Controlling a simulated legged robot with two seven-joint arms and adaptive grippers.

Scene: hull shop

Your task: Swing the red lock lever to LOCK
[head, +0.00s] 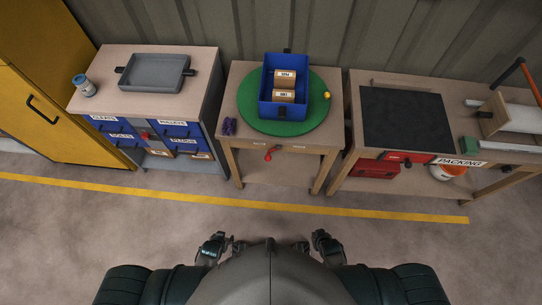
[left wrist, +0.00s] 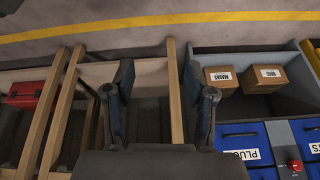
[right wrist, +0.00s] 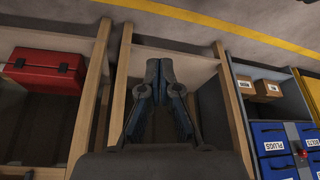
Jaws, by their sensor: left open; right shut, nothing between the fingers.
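The red lock lever (head: 271,153) hangs at the front edge of the middle table (head: 240,150), below its green turntable (head: 250,118). Small labels flank it, too small to read. My left gripper (head: 213,247) and right gripper (head: 324,241) are both low in the head view, near my body and well apart from the lever. In the left wrist view my left gripper (left wrist: 158,75) has its fingers spread with nothing between them. In the right wrist view my right gripper (right wrist: 159,68) has its fingertips together, empty. The lever does not show clearly in either wrist view.
A blue bin (head: 285,112) with two boxes stands on the turntable. A drawer cabinet with a grey tray (head: 155,73) stands left; a packing bench (head: 352,130) with a dark mat stands right. A yellow floor line (head: 300,208) crosses the clear floor before the tables.

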